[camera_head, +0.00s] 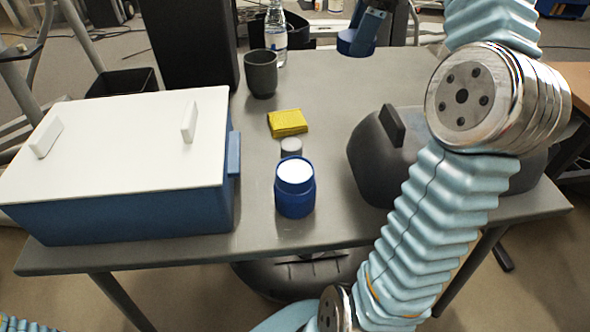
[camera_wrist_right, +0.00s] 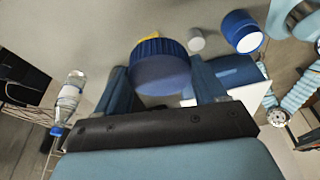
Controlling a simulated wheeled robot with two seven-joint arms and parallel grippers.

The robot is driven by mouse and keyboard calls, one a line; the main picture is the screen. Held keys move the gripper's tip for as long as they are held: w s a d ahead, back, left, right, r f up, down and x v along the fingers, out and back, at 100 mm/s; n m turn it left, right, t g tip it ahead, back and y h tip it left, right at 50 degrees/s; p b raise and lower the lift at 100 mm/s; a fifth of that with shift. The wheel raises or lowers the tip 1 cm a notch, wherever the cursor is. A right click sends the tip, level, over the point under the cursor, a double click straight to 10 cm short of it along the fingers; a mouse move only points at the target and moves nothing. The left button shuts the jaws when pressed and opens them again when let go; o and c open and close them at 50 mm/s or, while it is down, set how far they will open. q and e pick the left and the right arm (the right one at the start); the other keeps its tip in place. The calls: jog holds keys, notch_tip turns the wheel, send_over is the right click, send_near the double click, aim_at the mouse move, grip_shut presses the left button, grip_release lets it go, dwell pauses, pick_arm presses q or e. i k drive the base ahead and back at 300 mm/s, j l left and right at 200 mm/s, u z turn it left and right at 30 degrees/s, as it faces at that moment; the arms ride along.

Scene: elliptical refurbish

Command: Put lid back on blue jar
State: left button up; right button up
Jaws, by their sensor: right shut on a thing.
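The blue jar (camera_head: 294,197) stands upright on the grey table near its front edge, its round top showing white. In the right wrist view the jar (camera_wrist_right: 240,28) is at the upper right. My right gripper (camera_head: 364,34) is above the far part of the table, behind and to the right of the jar. It is shut on the blue ridged lid (camera_head: 353,43), which sits between both fingers in the right wrist view (camera_wrist_right: 160,66). The lid is held well apart from the jar. My left gripper is not in view.
A large blue box with a white lid (camera_head: 110,150) fills the table's left. A dark grey rounded case (camera_head: 375,165) stands right. A small grey cylinder (camera_head: 291,146), yellow sponge (camera_head: 287,123), dark cup (camera_head: 261,75) and water bottle (camera_head: 275,35) are behind the jar.

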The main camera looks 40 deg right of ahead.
aim_at(294, 189)
jog(key=k, duration=0.55)
jog(key=k+l, duration=0.3)
jog(key=l, duration=0.15)
jog(key=k+l+u, duration=0.1)
jog(key=k+l, duration=0.15)
jog(key=l, duration=0.2)
jog(key=k+l, duration=0.1)
jog(key=l, duration=0.45)
